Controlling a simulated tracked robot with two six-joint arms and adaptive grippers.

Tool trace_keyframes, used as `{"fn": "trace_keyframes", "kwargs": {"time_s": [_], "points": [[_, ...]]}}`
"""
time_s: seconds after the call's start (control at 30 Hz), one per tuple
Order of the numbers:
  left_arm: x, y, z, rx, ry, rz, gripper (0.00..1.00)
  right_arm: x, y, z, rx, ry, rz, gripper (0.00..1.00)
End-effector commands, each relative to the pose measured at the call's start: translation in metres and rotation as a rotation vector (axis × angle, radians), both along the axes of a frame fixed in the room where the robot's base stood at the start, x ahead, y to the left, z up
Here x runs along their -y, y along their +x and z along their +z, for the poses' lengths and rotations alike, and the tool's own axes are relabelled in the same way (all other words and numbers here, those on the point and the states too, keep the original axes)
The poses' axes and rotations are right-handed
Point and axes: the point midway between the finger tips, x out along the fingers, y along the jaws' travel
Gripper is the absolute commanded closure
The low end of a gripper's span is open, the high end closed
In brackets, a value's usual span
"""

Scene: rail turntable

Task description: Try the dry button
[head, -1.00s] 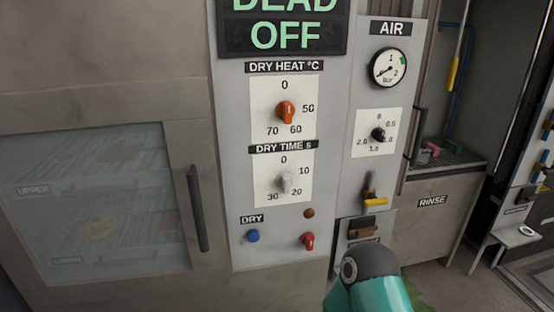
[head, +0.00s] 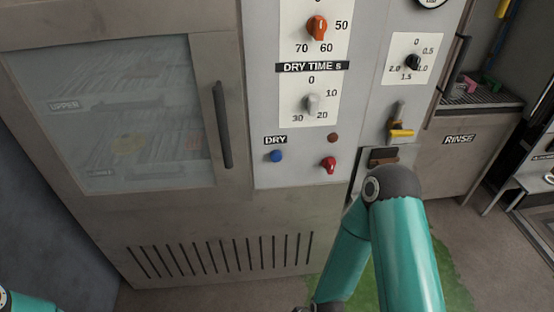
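The blue dry button (head: 276,156) is on the grey control panel, just below the black DRY label (head: 275,140). A red knob (head: 329,165) and a dark reddish-brown round lamp or button (head: 332,138) sit to its right. The white dry time knob (head: 312,103) is above, and the orange dry heat knob (head: 317,27) is higher up. My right arm's teal links stand below and right of the button, apart from it in the picture. Its gripper is below the frame. A bit of my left arm shows at the bottom left corner; its gripper is out of view.
The cabinet's glass door (head: 125,115) is closed, with a dark vertical handle (head: 222,125) left of the panel. A yellow-handled lever (head: 401,132) and a small brown-fronted box (head: 383,160) are to the right. The rinse unit (head: 460,150) stands further right.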

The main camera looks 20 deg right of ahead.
Motion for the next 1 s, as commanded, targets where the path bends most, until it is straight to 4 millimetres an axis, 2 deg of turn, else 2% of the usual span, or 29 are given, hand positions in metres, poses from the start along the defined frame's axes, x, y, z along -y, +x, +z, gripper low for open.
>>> {"fn": "trace_keyframes", "kwargs": {"time_s": [0.03,0.4,0.43,1.0], "points": [[0.0000,0.0000,0.0000,0.000,0.000,0.000,0.60,0.0000,0.0000,0.0000,0.000,0.000,0.000,0.35],[0.0000,0.0000,0.0000,0.000,0.000,0.000,0.60,0.0000,0.0000,0.0000,0.000,0.000,0.000,0.97],[0.0000,0.0000,0.0000,0.000,0.000,0.000,0.60,0.0000,0.0000,0.0000,0.000,0.000,0.000,1.00],[0.0000,0.0000,0.0000,0.000,0.000,0.000,0.60,0.0000,0.0000,0.0000,0.000,0.000,0.000,1.00]]}}
